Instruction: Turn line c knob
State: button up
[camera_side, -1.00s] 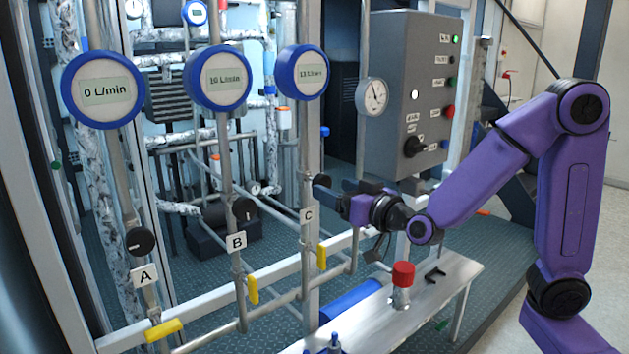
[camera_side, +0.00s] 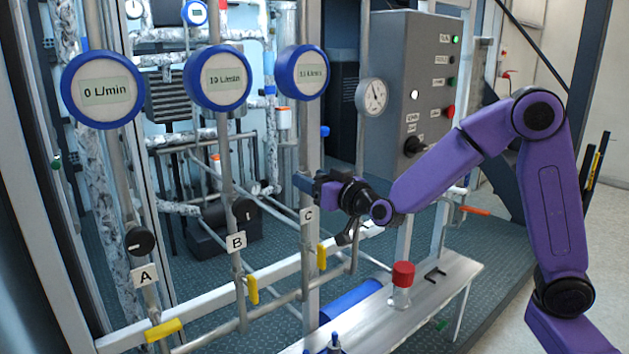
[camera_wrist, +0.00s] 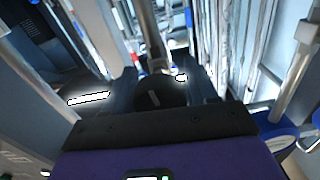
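The line C knob (camera_wrist: 160,92) is a dark round knob with a pale mark, seen in the wrist view on its metal pipe. In the side view my gripper hides it, above the white C label (camera_side: 308,215). My gripper (camera_side: 303,183) is at the knob's height on line C. In the wrist view the fingers of my gripper (camera_wrist: 160,88) are apart, one on each side of the knob; firm contact does not show. The line C flow gauge (camera_side: 303,73) is blue-rimmed, and its small reading is hard to make out.
The line B knob (camera_side: 244,209) and line A knob (camera_side: 140,241) are on pipes to the left. Yellow valve handles (camera_side: 321,256) hang below. A grey control box (camera_side: 410,95) and pressure gauge (camera_side: 372,97) stand right. A red-capped bottle (camera_side: 402,285) stands on the bench (camera_side: 440,290).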

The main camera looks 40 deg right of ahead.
jog(key=c, duration=0.6)
jog(key=shift+m, duration=0.6)
jog(key=o, duration=1)
jog(key=shift+o, duration=0.2)
jog(key=s, duration=1.7)
jog(key=shift+s, duration=0.25)
